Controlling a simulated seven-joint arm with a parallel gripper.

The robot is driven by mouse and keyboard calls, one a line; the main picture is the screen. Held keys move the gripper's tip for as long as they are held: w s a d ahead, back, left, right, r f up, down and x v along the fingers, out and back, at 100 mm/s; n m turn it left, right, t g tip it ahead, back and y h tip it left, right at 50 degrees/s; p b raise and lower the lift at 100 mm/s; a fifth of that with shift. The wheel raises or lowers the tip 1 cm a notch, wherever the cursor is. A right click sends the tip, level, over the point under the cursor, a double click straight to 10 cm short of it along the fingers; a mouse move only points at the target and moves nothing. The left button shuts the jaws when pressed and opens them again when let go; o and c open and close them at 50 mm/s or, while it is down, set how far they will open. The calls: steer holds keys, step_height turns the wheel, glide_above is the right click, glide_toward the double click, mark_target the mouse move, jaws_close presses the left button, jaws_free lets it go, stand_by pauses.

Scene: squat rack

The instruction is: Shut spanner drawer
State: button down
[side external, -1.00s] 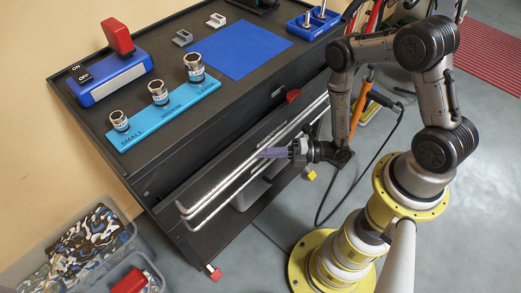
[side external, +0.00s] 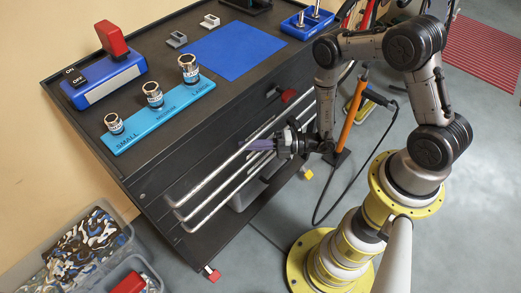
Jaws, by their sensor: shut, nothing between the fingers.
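The spanner drawer is one of the dark drawers in the front of the black tool cabinet. I cannot read a label to tell which. The drawer fronts look about flush with one another, though a small gap would be hard to see. My gripper (side external: 256,146) is in front of the upper handles, at their right half. Its purple fingers are shut and empty, pointing at the cabinet. They overlap the handles in view; I cannot tell whether they touch.
The cabinet top (side external: 165,55) carries a blue switch box (side external: 105,82), a cyan socket rack (side external: 160,117), a blue mat (side external: 235,50) and a blue holder (side external: 306,24). Grey bins (side external: 85,250) stand at lower left.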

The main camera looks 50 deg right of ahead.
steer(key=s+a+v, duration=0.2)
steer(key=v, duration=1.1)
steer(key=s+a+r+n+g+h, duration=0.1)
steer(key=s+a+r+n+g, duration=0.1)
steer(key=r+n+g, duration=0.85)
steer(key=s+a+r+n+g, duration=0.1)
steer(key=r+n+g, duration=0.45)
steer(key=n, duration=0.95)
steer(key=s+d+r+n+t+h, duration=0.3)
steer(key=r+n+h, duration=0.3)
steer(key=r+n, duration=0.2)
steer(key=s+d+r+n+t+h, duration=0.3)
steer(key=s+r+n+t+h, duration=0.2)
steer(key=r+n, duration=0.3)
steer(key=n, duration=0.3)
steer(key=shift+s+d+r+t+h, duration=0.2)
steer(key=shift+s+r+t+h, duration=0.05)
steer(key=shift+s+t+h, duration=0.15)
